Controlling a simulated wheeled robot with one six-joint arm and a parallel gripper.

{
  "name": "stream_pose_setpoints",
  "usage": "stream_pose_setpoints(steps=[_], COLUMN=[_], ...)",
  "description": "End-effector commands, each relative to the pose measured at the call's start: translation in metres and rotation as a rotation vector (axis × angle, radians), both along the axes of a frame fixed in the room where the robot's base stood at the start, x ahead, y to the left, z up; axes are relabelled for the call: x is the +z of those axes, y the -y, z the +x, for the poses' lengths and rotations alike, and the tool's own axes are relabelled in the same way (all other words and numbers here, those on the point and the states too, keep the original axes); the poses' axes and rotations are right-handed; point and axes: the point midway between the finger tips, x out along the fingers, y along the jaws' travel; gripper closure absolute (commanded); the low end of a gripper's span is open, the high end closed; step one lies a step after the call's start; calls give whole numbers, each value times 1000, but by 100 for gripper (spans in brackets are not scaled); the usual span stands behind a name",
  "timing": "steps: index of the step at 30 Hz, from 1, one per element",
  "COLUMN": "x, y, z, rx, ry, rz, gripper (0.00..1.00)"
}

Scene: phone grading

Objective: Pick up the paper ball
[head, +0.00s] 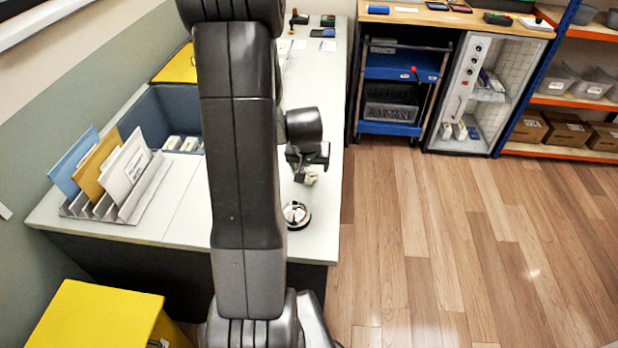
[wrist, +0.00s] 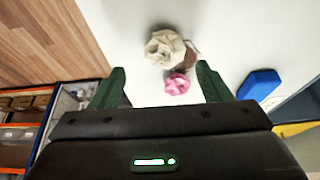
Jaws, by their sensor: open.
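The paper ball (wrist: 165,47), cream and crumpled, lies on the pale bench top in the wrist view. It is just beyond the fingertips, roughly between their lines. A small pink crumpled ball (wrist: 177,84) lies close to it, between the green fingers. My gripper (wrist: 160,70) is open, with nothing held between its fingers. In the head view my gripper (head: 307,158) is over the bench's right side, with a pale crumpled thing (head: 308,176) just below it. My arm hides part of the bench there.
A brown piece (wrist: 191,54) lies behind the two balls. A blue object (wrist: 259,84) is off to the right in the wrist view. In the head view a round black-and-silver item (head: 296,214) stands near the bench corner, and a file rack (head: 122,207) at the left.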

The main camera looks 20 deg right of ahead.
Motion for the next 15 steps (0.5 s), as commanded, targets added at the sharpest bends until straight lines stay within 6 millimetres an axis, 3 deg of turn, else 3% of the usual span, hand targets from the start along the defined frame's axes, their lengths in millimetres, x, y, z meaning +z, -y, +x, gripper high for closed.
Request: stream_pose_setpoints(steps=[5, 15], x=[-8, -46], y=[1, 6], z=[2, 16], rx=[1, 1], ry=[-2, -1], rz=[-1, 0], gripper=[29, 29])
